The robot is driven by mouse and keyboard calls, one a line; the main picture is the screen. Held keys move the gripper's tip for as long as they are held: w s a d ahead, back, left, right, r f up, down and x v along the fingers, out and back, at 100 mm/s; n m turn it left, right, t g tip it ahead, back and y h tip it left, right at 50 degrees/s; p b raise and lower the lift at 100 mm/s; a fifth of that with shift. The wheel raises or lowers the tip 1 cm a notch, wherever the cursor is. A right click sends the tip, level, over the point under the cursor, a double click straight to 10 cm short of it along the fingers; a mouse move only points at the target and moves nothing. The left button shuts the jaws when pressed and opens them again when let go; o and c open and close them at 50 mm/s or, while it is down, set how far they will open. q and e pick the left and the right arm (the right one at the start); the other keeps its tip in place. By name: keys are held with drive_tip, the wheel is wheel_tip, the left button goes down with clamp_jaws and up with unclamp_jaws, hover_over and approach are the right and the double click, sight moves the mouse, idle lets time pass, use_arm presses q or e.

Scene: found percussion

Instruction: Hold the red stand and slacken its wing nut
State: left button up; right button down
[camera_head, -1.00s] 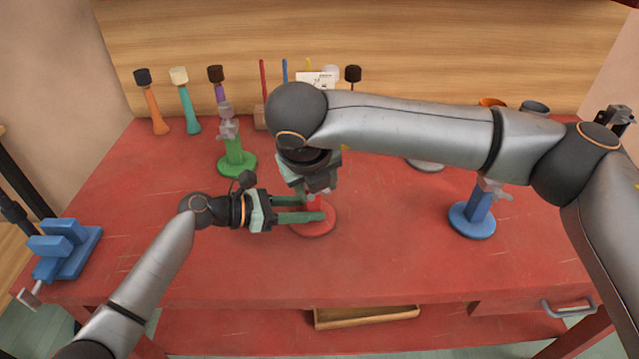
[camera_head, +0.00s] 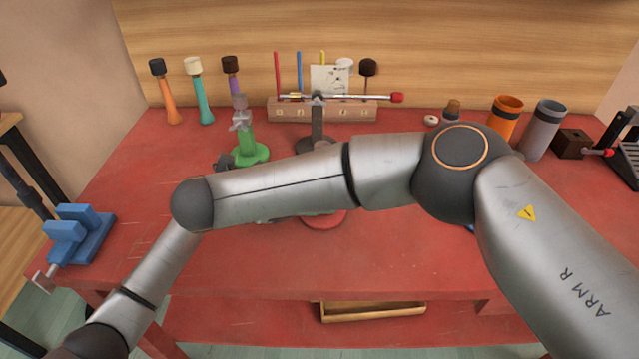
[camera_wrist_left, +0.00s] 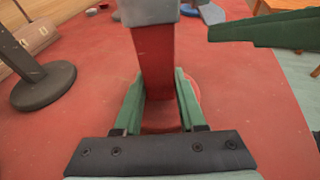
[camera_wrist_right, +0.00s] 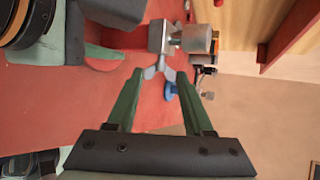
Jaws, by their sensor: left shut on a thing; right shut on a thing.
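The red stand's post (camera_wrist_left: 157,65) is upright between the green fingers of my left gripper (camera_wrist_left: 158,85), which is shut on it. A grey clamp head (camera_wrist_left: 148,10) sits on top of the post. In the head view only part of the red base (camera_head: 326,221) shows; my right forearm hides the rest and both grippers. In the right wrist view the grey clamp head (camera_wrist_right: 160,35) carries a grey wing nut (camera_wrist_right: 158,70). My right gripper (camera_wrist_right: 160,75) is shut on the wing nut at its fingertips. A right finger (camera_wrist_left: 265,28) also shows in the left wrist view.
A green stand (camera_head: 248,150) and a black stand (camera_head: 317,135) stand behind. A blue vise (camera_head: 80,235) is at the left edge. Mallets, a wooden block (camera_head: 340,110) and cups (camera_head: 505,115) line the back. The front of the red table (camera_head: 300,265) is clear.

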drive_tip(key=shift+f+h, duration=0.15)
drive_tip(key=shift+h, duration=0.25)
drive_tip(key=shift+c, duration=1.4)
unclamp_jaws()
wheel_tip(320, 180, up, 10)
use_arm(q)
drive_tip(key=o, duration=1.1)
drive_tip(key=shift+c, duration=0.2)
